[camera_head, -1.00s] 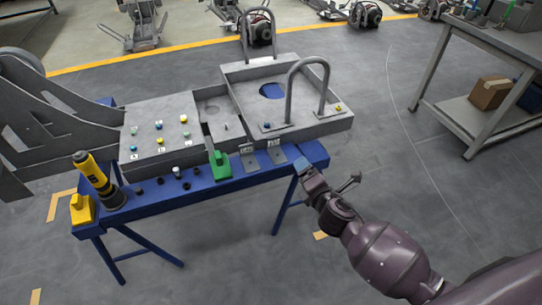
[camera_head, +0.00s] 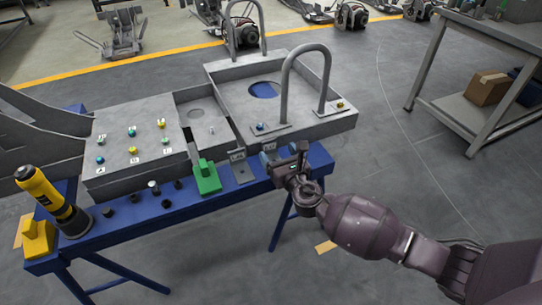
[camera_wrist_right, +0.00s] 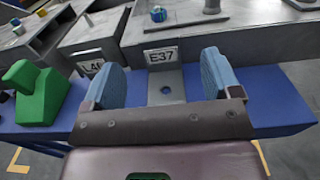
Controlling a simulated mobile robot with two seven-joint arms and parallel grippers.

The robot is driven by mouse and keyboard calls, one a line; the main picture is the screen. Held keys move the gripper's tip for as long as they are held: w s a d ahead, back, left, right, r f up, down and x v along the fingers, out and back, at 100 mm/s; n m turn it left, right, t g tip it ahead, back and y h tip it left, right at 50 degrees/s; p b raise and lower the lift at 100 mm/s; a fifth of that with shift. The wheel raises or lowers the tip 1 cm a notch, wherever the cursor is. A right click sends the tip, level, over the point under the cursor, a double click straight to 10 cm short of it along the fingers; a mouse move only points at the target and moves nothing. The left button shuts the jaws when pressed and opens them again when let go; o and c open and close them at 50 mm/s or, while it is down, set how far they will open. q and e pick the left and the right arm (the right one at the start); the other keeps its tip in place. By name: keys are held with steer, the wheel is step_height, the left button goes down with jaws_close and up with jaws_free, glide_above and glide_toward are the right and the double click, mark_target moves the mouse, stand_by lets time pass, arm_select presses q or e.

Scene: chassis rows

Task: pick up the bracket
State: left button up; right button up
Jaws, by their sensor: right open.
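Two small grey L-shaped brackets with label plates stand at the blue bench's edge against the grey chassis. The bracket marked E37 (camera_wrist_right: 168,86) is between my right gripper's blue finger pads in the right wrist view, with a hole in its flat foot. The other bracket (camera_wrist_right: 88,62), its label partly covered, is left of the pads; it also shows in the head view (camera_head: 241,170). My right gripper (camera_head: 283,154) is open over the E37 bracket and hides most of it in the head view. I cannot tell whether the pads touch it. My left gripper is out of view.
A green block (camera_head: 207,178) stands left of the brackets. Several black knobs, a yellow-black tool (camera_head: 50,195) and a yellow block (camera_head: 38,240) are further left on the blue bench (camera_head: 135,225). The chassis's metal hoop (camera_head: 285,85) rises behind my right gripper.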

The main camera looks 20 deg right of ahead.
mark_target(270, 141)
steer(key=shift+w+a+f+b, duration=0.1)
steer(key=shift+w+b, duration=0.25)
steer(key=shift+w, duration=0.85)
steer(key=shift+w+a+f+b, duration=0.1)
steer(key=shift+w+b, duration=0.2)
steer(key=shift+w, duration=0.85)
steer(key=shift+w+r, duration=0.15)
steer(key=shift+w, duration=0.3)
steer(key=shift+c, duration=0.3)
steer(key=c, duration=1)
